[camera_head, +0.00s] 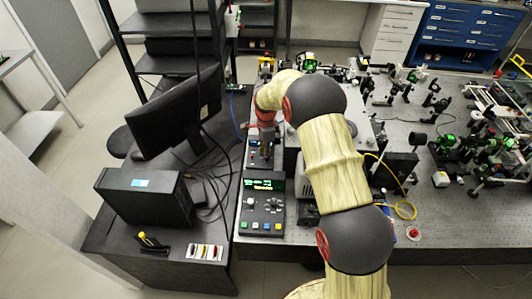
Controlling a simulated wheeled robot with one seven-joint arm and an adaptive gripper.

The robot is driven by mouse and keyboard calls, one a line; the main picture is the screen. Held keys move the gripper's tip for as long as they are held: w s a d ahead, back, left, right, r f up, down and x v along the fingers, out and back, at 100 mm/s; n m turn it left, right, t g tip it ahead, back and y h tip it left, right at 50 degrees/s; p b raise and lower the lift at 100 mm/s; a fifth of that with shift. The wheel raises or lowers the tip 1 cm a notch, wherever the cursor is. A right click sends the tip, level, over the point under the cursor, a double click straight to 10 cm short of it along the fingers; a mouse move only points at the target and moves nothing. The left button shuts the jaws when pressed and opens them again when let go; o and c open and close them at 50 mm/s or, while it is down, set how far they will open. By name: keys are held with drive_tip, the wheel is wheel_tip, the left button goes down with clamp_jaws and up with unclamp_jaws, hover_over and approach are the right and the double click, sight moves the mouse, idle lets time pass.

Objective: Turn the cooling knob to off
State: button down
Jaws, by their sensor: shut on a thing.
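My gripper (265,152) points down over the rear control unit (252,158), on the left end of the optical bench. It is small and dark in this view. It is shut on what seems to be a knob of this unit; the fingers hide the knob, so its setting and label cannot be read. In front stands a second dark control box (262,218) with a lit green and yellow display (263,185), small knobs and a row of coloured buttons. Its labels are too small to read.
A black monitor (175,110) and a dark box (143,197) stand on the side desk to the left, with loose cables beside them. Optics (430,95) fill the bench to the right. A red button (414,234) sits near the front edge. My arm crosses the bench.

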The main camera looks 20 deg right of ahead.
drive_tip(key=shift+n, duration=0.3)
drive_tip(key=n, duration=0.6)
drive_tip(key=shift+w+r, duration=0.1)
drive_tip(key=n, duration=0.7)
drive_tip(key=shift+n, duration=0.4)
drive_tip(key=n, duration=1.3)
drive_tip(key=shift+n, duration=0.4)
drive_tip(key=c, duration=1.7)
unclamp_jaws()
drive_tip(key=shift+c, duration=0.2)
